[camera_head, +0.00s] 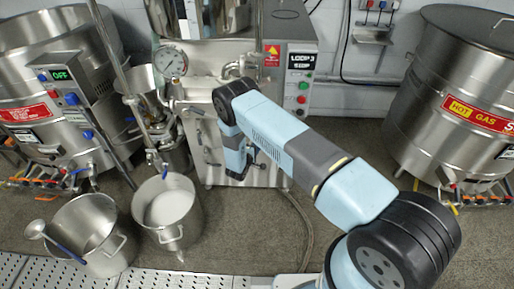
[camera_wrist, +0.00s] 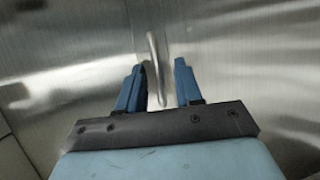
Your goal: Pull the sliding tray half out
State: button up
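A slim metal handle (camera_wrist: 153,65) stands out from a brushed steel surface (camera_wrist: 225,50) in the wrist view. My gripper (camera_wrist: 160,70) is open, with its two blue fingers apart on either side of the handle. The handle is nearer the left finger; I cannot tell whether it touches. In the head view my gripper (camera_head: 237,172) is at the front of the steel mill cabinet (camera_head: 207,145), mostly hidden by my arm. The tray's outline cannot be made out in either view.
Two steel pots (camera_head: 93,228) (camera_head: 168,207) stand at the lower left, near a perforated metal surface (camera_head: 40,272). Large steel tanks stand left (camera_head: 50,65) and right (camera_head: 455,90). A hose (camera_head: 305,215) lies on the floor right of the cabinet.

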grip_shut()
dwell(0.3)
jog(key=shift+s+f, duration=0.1)
dwell(1.0)
